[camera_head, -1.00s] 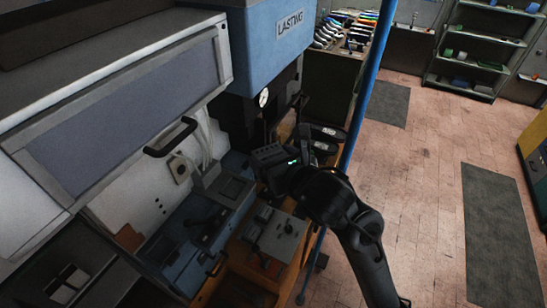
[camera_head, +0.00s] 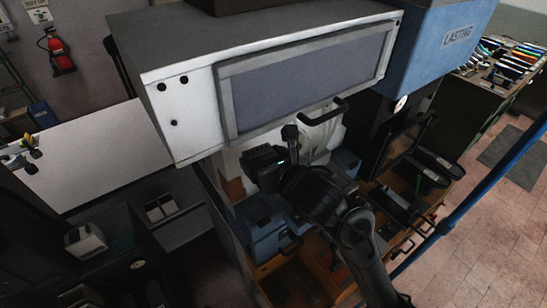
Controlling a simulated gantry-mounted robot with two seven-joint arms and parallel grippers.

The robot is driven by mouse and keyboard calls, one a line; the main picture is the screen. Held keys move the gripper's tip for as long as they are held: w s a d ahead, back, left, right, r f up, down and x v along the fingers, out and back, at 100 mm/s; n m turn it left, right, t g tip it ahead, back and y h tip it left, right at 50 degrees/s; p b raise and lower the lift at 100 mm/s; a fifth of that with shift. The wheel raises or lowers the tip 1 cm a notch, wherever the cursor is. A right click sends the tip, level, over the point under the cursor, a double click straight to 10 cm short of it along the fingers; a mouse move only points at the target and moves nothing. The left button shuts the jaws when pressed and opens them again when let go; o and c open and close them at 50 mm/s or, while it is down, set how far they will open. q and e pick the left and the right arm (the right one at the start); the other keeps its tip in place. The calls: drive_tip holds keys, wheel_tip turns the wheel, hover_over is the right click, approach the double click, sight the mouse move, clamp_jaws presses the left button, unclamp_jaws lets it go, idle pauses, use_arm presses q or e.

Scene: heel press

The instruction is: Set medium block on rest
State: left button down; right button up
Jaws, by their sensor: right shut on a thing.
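My right gripper (camera_head: 290,138) is in front of the press, just below and left of the black handle of the raised hood. Its arm comes up from the bottom right. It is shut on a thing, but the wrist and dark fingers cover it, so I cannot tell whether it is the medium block. I cannot pick out the medium block or its rest for certain. My left gripper is not in view.
The large hood (camera_head: 300,82) with its black handle (camera_head: 325,112) overhangs the work area. A blue housing marked LASTING (camera_head: 430,45) stands to the right. A blue box (camera_head: 275,230) and an orange bench (camera_head: 325,270) lie below. A blue pole (camera_head: 490,185) crosses the right side.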

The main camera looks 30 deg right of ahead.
drive_tip(key=w+a+f+n+y+b, duration=0.1)
drive_tip(key=w+f+b, duration=0.1)
drive_tip(key=f, duration=0.3)
drive_tip(key=w+a+f+b, duration=0.2)
drive_tip(key=f+b, duration=0.1)
drive_tip(key=f, duration=0.2)
drive_tip(key=b, duration=0.4)
hover_over(259, 214)
wheel_tip(259, 214, down, 13)
drive_tip(key=shift+f+b, duration=1.15)
drive_tip(key=shift+f, duration=0.7)
drive_tip(key=shift+f+b, duration=0.4)
drive_tip(key=shift+b, duration=0.2)
drive_tip(key=shift+f, duration=0.15)
drive_tip(key=shift+f+b, duration=0.3)
drive_tip(key=shift+b, duration=0.3)
drive_tip(key=o, duration=1.3)
drive_tip(key=shift+c, duration=0.2)
drive_tip(key=shift+f, duration=0.1)
